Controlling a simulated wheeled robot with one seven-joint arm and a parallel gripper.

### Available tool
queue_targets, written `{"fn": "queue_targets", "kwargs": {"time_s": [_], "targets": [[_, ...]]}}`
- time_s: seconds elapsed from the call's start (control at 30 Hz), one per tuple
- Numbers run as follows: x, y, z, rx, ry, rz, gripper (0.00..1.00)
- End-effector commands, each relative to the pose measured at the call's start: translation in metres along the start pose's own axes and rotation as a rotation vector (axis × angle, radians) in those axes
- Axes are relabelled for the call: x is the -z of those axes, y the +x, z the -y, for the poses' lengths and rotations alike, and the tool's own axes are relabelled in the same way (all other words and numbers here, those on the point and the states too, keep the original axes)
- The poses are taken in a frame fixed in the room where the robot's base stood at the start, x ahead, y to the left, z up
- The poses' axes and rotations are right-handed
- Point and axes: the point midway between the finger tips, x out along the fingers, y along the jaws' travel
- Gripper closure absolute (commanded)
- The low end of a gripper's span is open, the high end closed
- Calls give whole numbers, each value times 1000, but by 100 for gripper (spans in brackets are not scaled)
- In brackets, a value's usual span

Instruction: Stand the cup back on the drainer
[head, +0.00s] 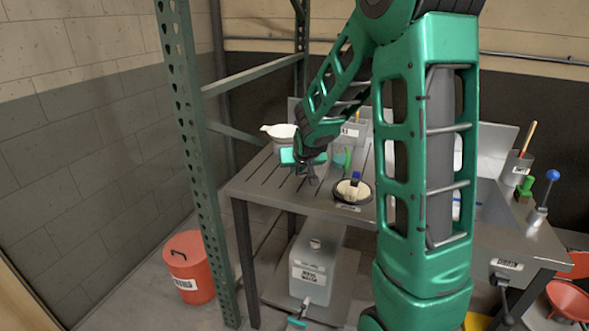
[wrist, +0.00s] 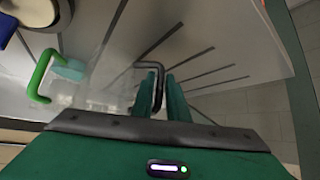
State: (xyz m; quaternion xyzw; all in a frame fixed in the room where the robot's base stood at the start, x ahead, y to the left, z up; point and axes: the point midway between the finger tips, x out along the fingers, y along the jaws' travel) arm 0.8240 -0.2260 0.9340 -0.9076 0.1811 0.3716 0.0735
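My gripper (wrist: 161,92) has its two dark green fingers close together on either side of a black bent handle (wrist: 152,66). The handle fills the narrow gap. It seems to belong to a pale, see-through cup (wrist: 108,72) that blends with the metal behind it. Its tilt is hard to tell. In the head view my gripper (head: 310,165) is low over the grooved drainer (head: 262,180), with a small grey shape just under it. I cannot tell whether the cup touches the drainer.
A dark-rimmed round dish (head: 352,191) stands at the drainer's front right. A green-handled item (head: 341,157) is right of my gripper, and its handle (wrist: 42,76) shows in the wrist view. A pale bowl (head: 280,132) is behind left. A green post (head: 190,130) rises left.

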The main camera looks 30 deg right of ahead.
Motion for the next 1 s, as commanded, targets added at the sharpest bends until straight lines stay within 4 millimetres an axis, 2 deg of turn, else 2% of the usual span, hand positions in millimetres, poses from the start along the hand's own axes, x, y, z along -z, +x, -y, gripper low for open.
{"fn": "queue_targets", "kwargs": {"time_s": [0.33,0.47,0.57,1.0], "targets": [[1,-1,1,1,0,0,73],[2,-7,1,1,-1,-1,73],[3,-18,1,2,-1,-3,73],[2,-88,2,3,-1,-3,73]]}}
